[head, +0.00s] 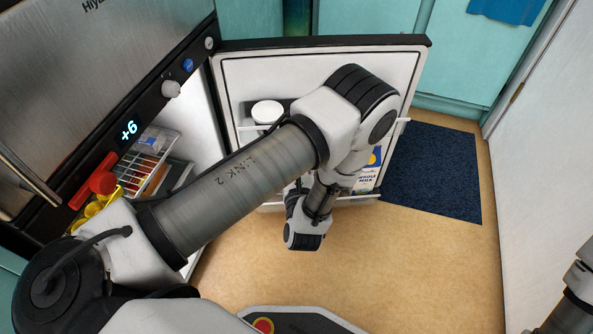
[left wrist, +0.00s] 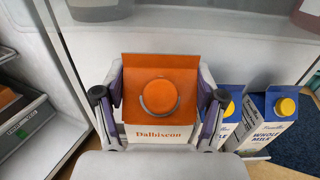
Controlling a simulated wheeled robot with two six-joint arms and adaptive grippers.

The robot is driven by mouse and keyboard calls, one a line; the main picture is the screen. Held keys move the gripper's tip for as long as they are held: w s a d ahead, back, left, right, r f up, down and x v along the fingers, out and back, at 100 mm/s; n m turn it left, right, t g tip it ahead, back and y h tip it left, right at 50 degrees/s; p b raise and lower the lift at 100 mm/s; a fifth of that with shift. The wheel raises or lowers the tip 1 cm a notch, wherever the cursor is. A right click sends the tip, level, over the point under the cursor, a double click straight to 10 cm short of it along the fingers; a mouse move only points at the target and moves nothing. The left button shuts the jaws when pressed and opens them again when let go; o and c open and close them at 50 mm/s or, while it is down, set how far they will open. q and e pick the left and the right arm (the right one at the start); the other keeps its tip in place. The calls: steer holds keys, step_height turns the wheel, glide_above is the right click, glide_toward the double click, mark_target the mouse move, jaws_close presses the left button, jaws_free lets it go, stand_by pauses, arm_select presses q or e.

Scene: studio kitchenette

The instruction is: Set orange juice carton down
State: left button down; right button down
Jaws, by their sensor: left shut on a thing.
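The orange juice carton (left wrist: 158,75) has an orange gabled top with a round orange cap and a white front lettered "Dalbiscon". In the left wrist view it sits between the two fingers of my left gripper (left wrist: 158,112), which is shut on it. The carton is beside the milk cartons, in front of the inner face of the open fridge door (head: 320,75). Whether its base touches the door shelf is hidden. In the head view my left arm hides the carton. My right gripper is out of view.
Two blue-and-white milk cartons stand right of the juice; the nearer (left wrist: 262,128) has a yellow cap, and one shows in the head view (head: 368,178). A white-lidded container (head: 267,111) sits on an upper door shelf. A dark blue mat (head: 440,170) lies right of the door.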

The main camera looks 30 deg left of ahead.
arm_select(q)
steer(key=b+x, duration=0.2)
steer(key=x, duration=0.3)
step_height(320, 180, down, 7)
steer(key=b, duration=0.4)
steer(key=shift+b, duration=0.3)
steer(key=c, duration=1.9)
jaws_free()
jaws_close()
steer(key=shift+f, duration=0.1)
steer(key=o, duration=1.8)
jaws_free()
